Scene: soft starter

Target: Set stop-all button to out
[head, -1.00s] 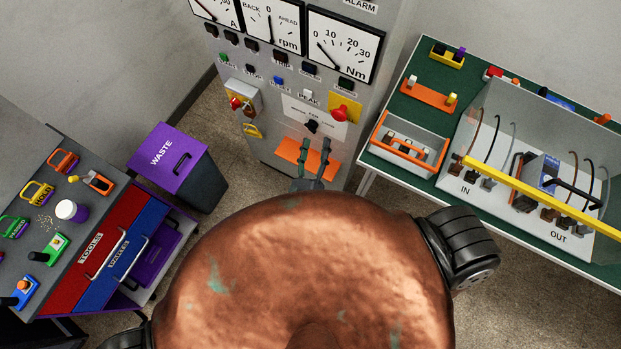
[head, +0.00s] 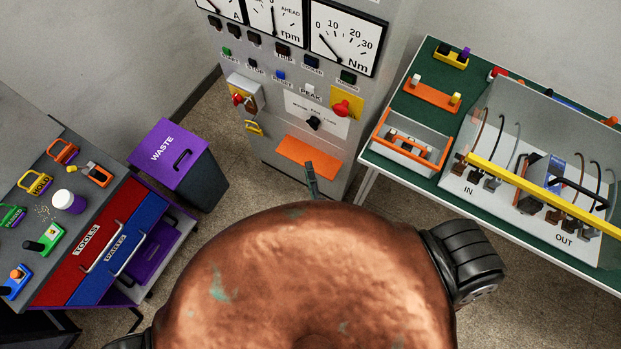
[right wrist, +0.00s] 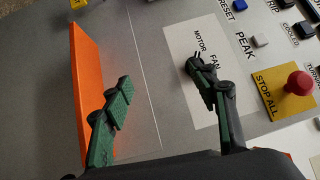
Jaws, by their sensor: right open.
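The stop-all button (head: 341,108) is a red mushroom head on a yellow plate (head: 346,97), at the right of the grey panel. In the right wrist view the red button (right wrist: 299,83) stands out from its plate labelled STOP ALL (right wrist: 268,97), at the right edge. I cannot tell whether it is latched in. My right gripper (head: 311,180) shows below the orange strip, partly hidden by my copper body. In the right wrist view its green-and-black fingers (right wrist: 160,78) are wide apart and empty, with the button to their right. My left gripper is out of view.
A black selector (head: 313,123) sits left of the button, above an orange strip (head: 306,155). Pushbuttons and meters are higher up. A green bench (head: 408,110) stands close on the right; a purple-lidded waste bin (head: 170,155) and a tool cart (head: 85,265) are left.

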